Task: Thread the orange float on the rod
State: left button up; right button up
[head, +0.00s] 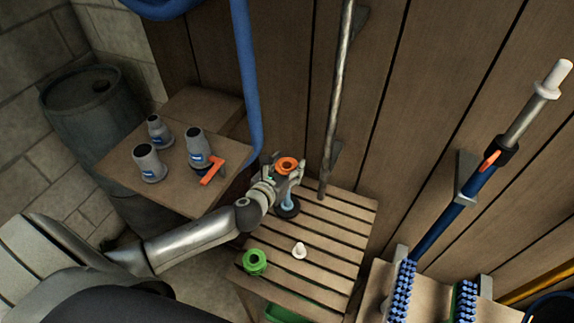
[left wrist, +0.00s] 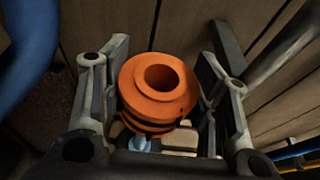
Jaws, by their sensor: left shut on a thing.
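The orange float (head: 287,163), a ring with a hole through it, is between the fingers of my left gripper (head: 285,172), which is shut on it. In the left wrist view the float (left wrist: 158,92) has its hole facing up and no rod shows in the hole. The light blue rod (head: 288,199) stands on a dark round base on the slatted table. The float is above the rod, and part of the rod (left wrist: 140,144) shows under the float in the wrist view. Whether its tip touches the float is hidden. My right gripper is not in view.
A green float (head: 255,262) and a small white cone-shaped piece (head: 299,250) lie on the slatted table (head: 345,213). A side table holds several grey canisters (head: 149,162) and an orange-handled thing (head: 212,171). A blue hose (head: 245,70) hangs close behind my left arm.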

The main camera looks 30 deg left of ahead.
pick_arm(q)
jog(key=shift+f, duration=0.15)
dwell(0.4)
jog(key=shift+f, duration=0.25)
jog(key=shift+f+b, duration=0.2)
jog(key=shift+b, duration=0.1)
jog(key=shift+f+b, duration=1.1)
jog(key=shift+f, duration=0.35)
jog(key=shift+f+b, duration=0.95)
jog(key=shift+f, duration=0.35)
jog(key=shift+f, duration=0.1)
